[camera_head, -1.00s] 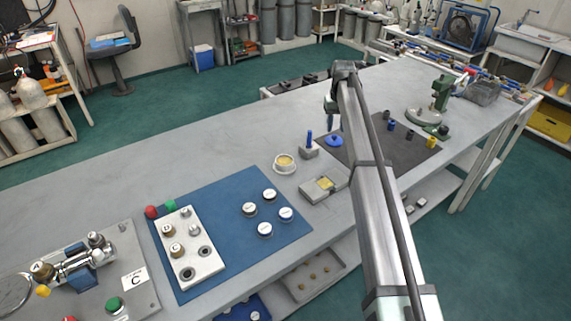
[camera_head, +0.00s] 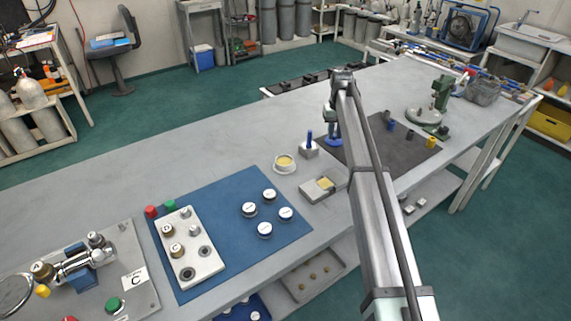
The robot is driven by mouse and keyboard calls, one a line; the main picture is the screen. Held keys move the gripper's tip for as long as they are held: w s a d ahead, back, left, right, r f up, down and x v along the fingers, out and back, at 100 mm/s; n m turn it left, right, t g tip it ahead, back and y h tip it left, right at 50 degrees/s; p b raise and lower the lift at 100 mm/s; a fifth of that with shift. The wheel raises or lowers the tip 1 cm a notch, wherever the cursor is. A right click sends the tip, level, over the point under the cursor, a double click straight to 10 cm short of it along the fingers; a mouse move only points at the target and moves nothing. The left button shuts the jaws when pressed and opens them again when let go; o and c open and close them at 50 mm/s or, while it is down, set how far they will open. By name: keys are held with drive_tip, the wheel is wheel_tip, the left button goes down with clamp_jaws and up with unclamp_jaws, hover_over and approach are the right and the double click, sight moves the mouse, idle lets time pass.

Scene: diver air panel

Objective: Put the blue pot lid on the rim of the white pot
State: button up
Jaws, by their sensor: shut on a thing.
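The blue pot lid (camera_head: 334,141) is at the left edge of the dark mat, seen under my gripper (camera_head: 333,133). My gripper points down and is shut on the lid; its fingertips and the lid's knob are small and partly merge in the picture. The lid looks still at mat level. The white pot (camera_head: 284,168), round with a yellowish inside, stands on the grey bench to the left of the lid. Its top is uncovered and its rim shows.
A small block with a blue upright peg (camera_head: 309,146) stands between the pot and the lid. A grey box with a yellow patch (camera_head: 323,188) lies in front of it. Several small cylinders stand on the dark mat (camera_head: 395,155). A blue mat (camera_head: 240,190) lies left.

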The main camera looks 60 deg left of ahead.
drive_tip(key=shift+r, duration=0.2)
clamp_jaws()
drive_tip(key=shift+r, duration=1.1)
